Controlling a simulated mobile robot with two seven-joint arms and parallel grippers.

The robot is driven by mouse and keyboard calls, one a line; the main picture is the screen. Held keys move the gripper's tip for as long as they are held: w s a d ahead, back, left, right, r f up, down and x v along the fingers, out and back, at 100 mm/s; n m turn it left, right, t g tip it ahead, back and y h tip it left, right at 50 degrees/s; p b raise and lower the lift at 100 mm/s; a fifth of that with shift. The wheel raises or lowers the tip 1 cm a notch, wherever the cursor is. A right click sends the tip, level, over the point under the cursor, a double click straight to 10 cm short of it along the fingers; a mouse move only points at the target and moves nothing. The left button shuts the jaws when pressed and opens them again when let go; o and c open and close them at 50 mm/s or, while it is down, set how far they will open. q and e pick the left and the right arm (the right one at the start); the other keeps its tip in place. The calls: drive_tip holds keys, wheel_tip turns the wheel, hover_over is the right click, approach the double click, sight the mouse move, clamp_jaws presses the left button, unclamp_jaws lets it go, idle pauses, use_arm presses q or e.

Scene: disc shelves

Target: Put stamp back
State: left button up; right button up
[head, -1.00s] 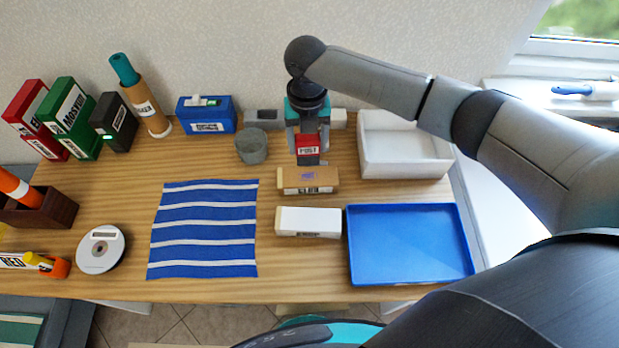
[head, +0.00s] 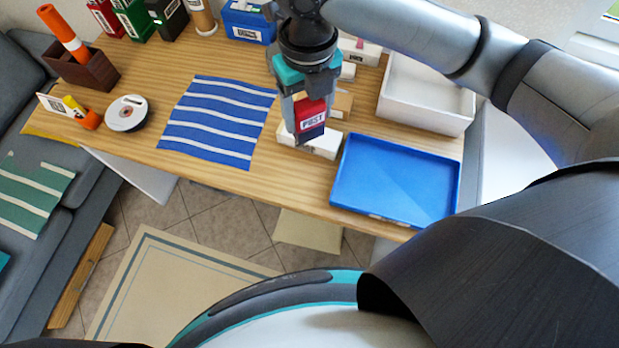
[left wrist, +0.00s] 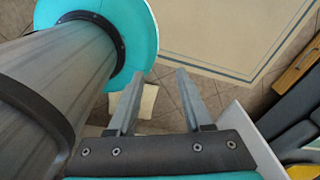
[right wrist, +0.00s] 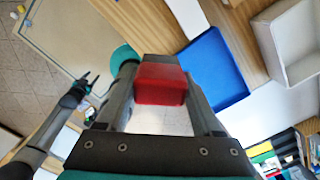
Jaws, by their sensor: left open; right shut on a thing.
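The stamp (head: 312,112) is a red block with a white "POST" label and a dark blue lower part. My right gripper (head: 307,128) is shut on it and holds it upright, in front of the white box (head: 327,146) in the head view. The red stamp (right wrist: 160,85) also shows between the fingers in the right wrist view. My left gripper (left wrist: 157,95) is open and empty over the floor in the left wrist view; it is not seen in the head view. A brown box (head: 342,104) is partly hidden behind the right gripper.
A blue tray (head: 395,180) lies at the table's front right, with a white open bin (head: 425,100) behind it. A blue striped cloth (head: 215,125) lies left of the gripper. A blue box (head: 248,22) stands at the back. A disc spindle (head: 127,113) stands at left.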

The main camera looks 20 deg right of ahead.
sight(308, 136)
wheel_tip(308, 136, down, 7)
drive_tip(key=shift+w+f+b, duration=0.1)
drive_tip(key=shift+f+b, duration=0.05)
drive_tip(key=shift+b, duration=0.4)
use_arm(q)
drive_tip(key=shift+w+a+f+b, duration=0.15)
drive_tip(key=shift+w+f+b, duration=0.15)
drive_tip(key=shift+f+b, duration=0.35)
drive_tip(key=shift+w+a+f+b, duration=0.1)
drive_tip(key=shift+w+f+b, duration=0.2)
drive_tip(key=shift+f, duration=0.65)
use_arm(e)
drive_tip(key=shift+f, duration=5.95)
drive_tip(key=shift+f, duration=0.15)
drive_tip(key=o, duration=1)
use_arm(q)
wheel_tip(308, 136, up, 2)
drive_tip(key=shift+r+p, duration=0.1)
drive_tip(key=shift+p, duration=0.95)
use_arm(e)
drive_tip(key=shift+o, duration=0.2)
wheel_tip(308, 136, up, 12)
drive_tip(key=shift+r, duration=0.15)
